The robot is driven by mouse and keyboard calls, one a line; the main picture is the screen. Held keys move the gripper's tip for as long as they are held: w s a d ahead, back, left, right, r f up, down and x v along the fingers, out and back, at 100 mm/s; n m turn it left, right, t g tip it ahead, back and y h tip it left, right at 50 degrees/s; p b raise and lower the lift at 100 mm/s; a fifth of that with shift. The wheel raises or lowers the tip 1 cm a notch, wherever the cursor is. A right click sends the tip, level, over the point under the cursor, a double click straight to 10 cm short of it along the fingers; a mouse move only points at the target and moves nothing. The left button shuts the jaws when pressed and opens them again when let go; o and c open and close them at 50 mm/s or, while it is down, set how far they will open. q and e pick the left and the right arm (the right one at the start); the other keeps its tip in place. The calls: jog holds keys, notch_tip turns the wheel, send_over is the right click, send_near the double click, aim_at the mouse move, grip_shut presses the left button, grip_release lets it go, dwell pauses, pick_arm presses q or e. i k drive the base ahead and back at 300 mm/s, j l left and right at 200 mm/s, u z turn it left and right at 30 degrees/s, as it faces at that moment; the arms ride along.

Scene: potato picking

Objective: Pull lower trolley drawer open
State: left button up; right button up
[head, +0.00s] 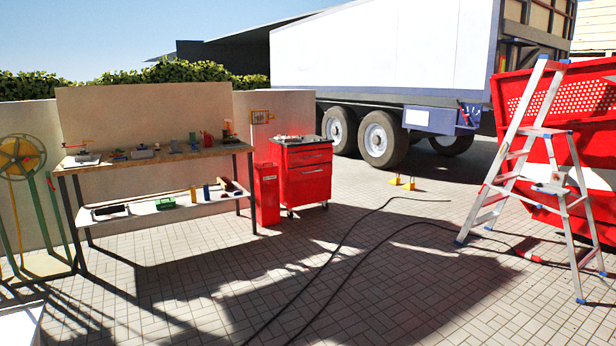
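The red tool trolley (305,170) stands on the paving to the right of the workbench, some way off from me. Its top carries several small items. Its front shows drawer faces, and the lower drawer (306,186) is a tall red panel that looks closed. Small castors show under the trolley. Neither of my grippers is in the head view.
A red bin (266,195) stands close against the trolley's left side. A workbench (150,160) with tools is to the left. Black cables (345,240) cross the paving. A stepladder (540,150) stands at the right, a truck trailer (390,50) behind. Paving before the trolley is mostly open.

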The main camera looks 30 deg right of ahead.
aim_at(303, 169)
jog(key=i+l+z, duration=0.65)
jog(key=i, duration=0.15)
jog(key=i+l+z, duration=0.25)
jog(key=i, duration=0.85)
jog(key=i+j+z, duration=0.1)
jog(key=i+z, duration=0.15)
jog(key=i, duration=3.35)
